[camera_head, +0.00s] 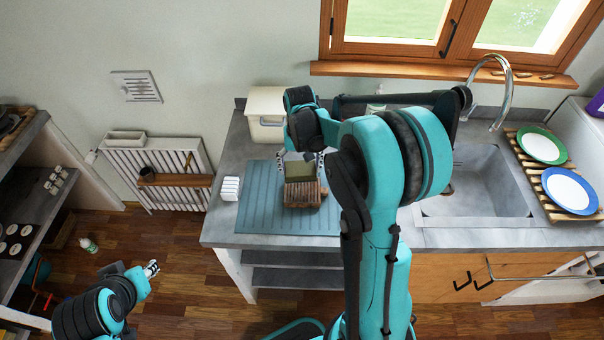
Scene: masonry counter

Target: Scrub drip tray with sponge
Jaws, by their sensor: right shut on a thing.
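A teal ribbed drip tray (257,212) lies flat on the grey counter, left of the sink. My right gripper (300,163) reaches in above the tray, with a finger on each side of an olive-green block that looks like the sponge (298,172). It is shut on this block. Just in front of the block is a brown slatted piece (302,193) over the tray; I cannot tell whether the two touch. My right arm hides the tray's right end. My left gripper (152,268) is low at the left, over the floor, away from the counter; its jaw opening is too small to tell.
A small white ribbed object (230,188) stands at the tray's left edge. A cream container (266,108) stands behind it against the wall. The sink (480,185) with its tap (505,80) is right. A wooden rack (538,170) holds a green-rimmed and a blue-rimmed plate.

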